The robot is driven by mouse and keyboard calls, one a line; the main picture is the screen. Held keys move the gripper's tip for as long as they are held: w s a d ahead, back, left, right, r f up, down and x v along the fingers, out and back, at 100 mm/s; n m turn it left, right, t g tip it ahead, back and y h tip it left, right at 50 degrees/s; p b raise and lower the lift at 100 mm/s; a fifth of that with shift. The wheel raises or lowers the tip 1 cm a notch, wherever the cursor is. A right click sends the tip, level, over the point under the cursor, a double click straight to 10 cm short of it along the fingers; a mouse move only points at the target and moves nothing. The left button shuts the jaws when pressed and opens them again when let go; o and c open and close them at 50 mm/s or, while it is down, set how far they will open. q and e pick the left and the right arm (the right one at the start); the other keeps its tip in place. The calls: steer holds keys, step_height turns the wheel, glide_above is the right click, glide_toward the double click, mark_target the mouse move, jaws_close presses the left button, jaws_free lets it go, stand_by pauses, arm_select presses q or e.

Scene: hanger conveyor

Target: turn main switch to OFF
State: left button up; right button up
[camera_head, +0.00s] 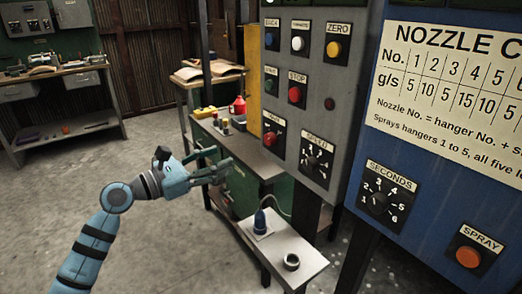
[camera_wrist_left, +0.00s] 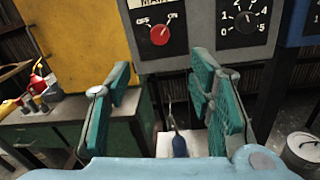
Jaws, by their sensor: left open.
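The main switch is a red round knob (camera_head: 271,139) on a black plate, low on the left of the grey control panel. In the left wrist view the knob (camera_wrist_left: 160,35) sits below the labels OFF at left and ON at right. Its pale mark appears to lean toward ON, but it is small. My left gripper (camera_head: 226,170) is to the left of the panel and lower than the knob. In the wrist view its teal fingers (camera_wrist_left: 163,82) are spread with nothing between them, and the knob shows beyond and above them, apart. My right gripper is not in view.
The grey panel (camera_head: 323,104) also carries several buttons and a speed dial (camera_head: 316,158). A blue panel (camera_head: 410,221) stands at right. Below are a small shelf (camera_head: 288,243) with a blue plugged item (camera_head: 261,221) and a green bench (camera_wrist_left: 52,134).

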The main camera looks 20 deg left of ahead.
mark_target(267, 139)
arm_select(q)
steer(key=x, duration=1.4)
steer(key=shift+r, duration=0.1)
jaws_close()
